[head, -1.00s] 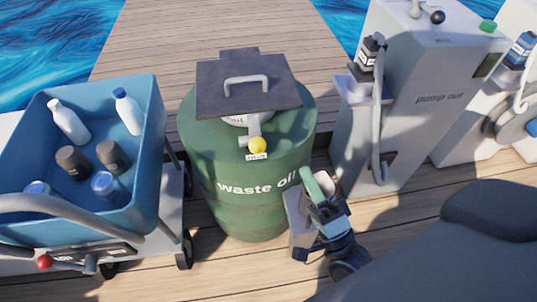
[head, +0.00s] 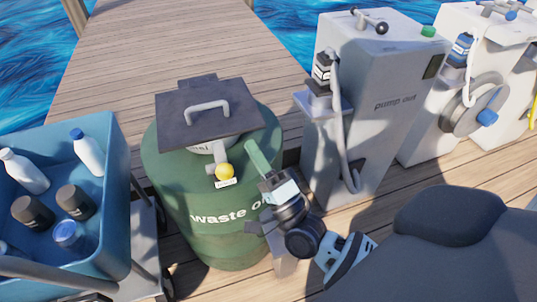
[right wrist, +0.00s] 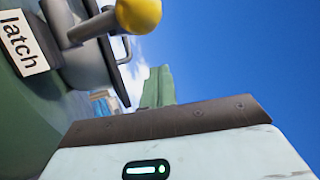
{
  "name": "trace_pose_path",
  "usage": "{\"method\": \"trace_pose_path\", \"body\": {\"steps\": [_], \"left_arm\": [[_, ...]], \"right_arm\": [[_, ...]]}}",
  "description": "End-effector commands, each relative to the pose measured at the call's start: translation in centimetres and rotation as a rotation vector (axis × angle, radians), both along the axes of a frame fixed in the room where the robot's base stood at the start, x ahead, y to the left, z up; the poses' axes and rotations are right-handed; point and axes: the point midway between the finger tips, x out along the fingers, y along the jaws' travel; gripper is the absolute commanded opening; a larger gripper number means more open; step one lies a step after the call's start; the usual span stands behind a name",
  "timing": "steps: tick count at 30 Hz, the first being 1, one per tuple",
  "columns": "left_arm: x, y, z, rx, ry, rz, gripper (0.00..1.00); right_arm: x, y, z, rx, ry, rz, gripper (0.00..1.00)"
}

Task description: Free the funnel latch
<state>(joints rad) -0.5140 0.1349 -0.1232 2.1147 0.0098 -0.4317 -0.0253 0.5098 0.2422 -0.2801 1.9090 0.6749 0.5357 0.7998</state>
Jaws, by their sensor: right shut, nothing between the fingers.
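The funnel latch is a short grey lever with a yellow ball knob (head: 225,171), at the front of the dark square funnel lid (head: 207,115) on the green waste oil drum (head: 220,240). A small white label (head: 224,183) sits below the knob. In the right wrist view the knob (right wrist: 138,14) is at the top, with the label reading "latch" (right wrist: 20,42) to its left. My right gripper (head: 257,155) is shut and empty, its green fingers just right of the knob and apart from it. Its green fingertips (right wrist: 158,86) also show in the right wrist view. My left gripper is out of view.
A blue cart (head: 115,170) with several bottles stands left of the drum. A grey pump out cabinet (head: 385,125) with a hose stands to the right. The lid carries a pale handle (head: 207,108). Open wooden dock (head: 185,45) lies behind.

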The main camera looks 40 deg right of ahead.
Motion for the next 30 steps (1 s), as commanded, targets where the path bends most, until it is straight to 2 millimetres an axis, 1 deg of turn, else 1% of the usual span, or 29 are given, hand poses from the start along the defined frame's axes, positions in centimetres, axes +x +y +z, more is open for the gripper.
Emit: {"method": "trace_pose_path", "body": {"steps": [1, 3, 6, 10, 23, 26, 30], "left_arm": [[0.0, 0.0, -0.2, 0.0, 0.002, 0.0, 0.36], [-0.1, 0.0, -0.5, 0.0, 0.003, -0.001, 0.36], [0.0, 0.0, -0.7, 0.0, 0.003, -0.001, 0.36], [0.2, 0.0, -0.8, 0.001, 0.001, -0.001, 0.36], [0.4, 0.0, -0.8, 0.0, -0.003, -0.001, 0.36], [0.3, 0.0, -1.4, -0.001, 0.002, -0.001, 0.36], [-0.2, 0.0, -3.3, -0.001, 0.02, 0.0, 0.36]], "right_arm": [[-0.1, 0.8, -0.4, 0.004, 0.004, 0.002, 0.0], [-0.4, 1.7, -0.8, 0.003, 0.003, 0.001, 0.0], [-0.7, 2.7, -1.1, 0.002, 0.003, 0.001, 0.0], [-0.9, 3.5, -1.3, 0.0, 0.002, 0.001, 0.0], [-1.0, 3.7, -1.4, -0.001, -0.001, 0.0, 0.0], [-1.1, 3.7, -1.8, -0.009, -0.019, 0.0, 0.0], [-1.3, 3.8, -2.6, -0.026, -0.076, 0.001, 0.0]]}}
